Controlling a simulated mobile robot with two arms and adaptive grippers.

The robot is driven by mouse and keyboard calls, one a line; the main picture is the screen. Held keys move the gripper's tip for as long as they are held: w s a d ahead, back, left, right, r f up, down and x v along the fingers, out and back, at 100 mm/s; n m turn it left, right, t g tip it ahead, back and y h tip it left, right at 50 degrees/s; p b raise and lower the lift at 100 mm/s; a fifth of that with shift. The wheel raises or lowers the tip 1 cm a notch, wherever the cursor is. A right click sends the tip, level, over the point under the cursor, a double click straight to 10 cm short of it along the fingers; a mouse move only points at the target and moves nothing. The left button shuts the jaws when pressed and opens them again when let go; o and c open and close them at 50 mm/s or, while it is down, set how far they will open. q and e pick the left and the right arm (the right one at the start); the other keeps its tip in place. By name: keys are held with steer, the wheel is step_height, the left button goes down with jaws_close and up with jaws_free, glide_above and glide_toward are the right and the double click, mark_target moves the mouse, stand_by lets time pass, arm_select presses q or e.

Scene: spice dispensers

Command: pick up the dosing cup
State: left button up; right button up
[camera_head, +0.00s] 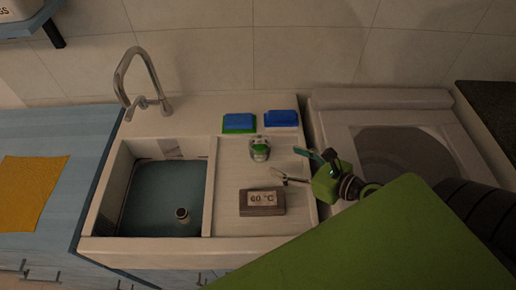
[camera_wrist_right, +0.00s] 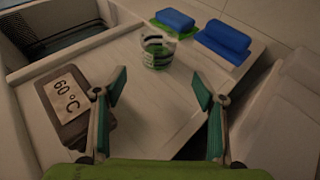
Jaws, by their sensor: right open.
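The dosing cup (camera_head: 260,149) looks like a small clear cup with green in or on it. It stands on the drainboard beside the sink, and also shows in the right wrist view (camera_wrist_right: 157,52). My right gripper (camera_head: 292,164) is open and empty over the right side of the drainboard, to the right of and nearer than the cup. In the right wrist view its two fingers (camera_wrist_right: 160,95) are spread apart, and the cup is visible beyond them, not between the tips. My left gripper is not in view.
A block marked "60 °C" (camera_head: 262,202) sits near the front of the drainboard, close to my gripper. Two blue sponges (camera_head: 239,122) (camera_head: 281,118) lie behind the cup. The sink (camera_head: 128,215) holds water and a small jar-like object (camera_head: 182,215). A faucet (camera_head: 139,82) stands behind it.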

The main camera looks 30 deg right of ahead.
mark_target(268, 153)
steer(key=x, duration=0.5)
steer(key=shift+w+a+p, duration=0.2)
steer(key=shift+w+p, duration=0.1)
steer(key=shift+p, duration=0.1)
steer(key=shift+w+a+f, duration=0.15)
steer(key=shift+w+f, duration=0.05)
steer(key=shift+w, duration=0.3)
steer(key=shift+w+a, duration=0.15)
steer(key=shift+w, duration=0.15)
steer(key=p+x, duration=0.1)
steer(key=x, duration=0.2)
steer(key=shift+w+a, duration=0.15)
steer(key=shift+w, duration=0.05)
steer(key=shift+w+a+f, duration=0.15)
steer(key=shift+w+f, duration=0.15)
steer(key=shift+w, duration=0.15)
steer(key=shift+s+r, duration=0.1)
steer(key=shift+s, duration=0.05)
steer(key=c, duration=1.3)
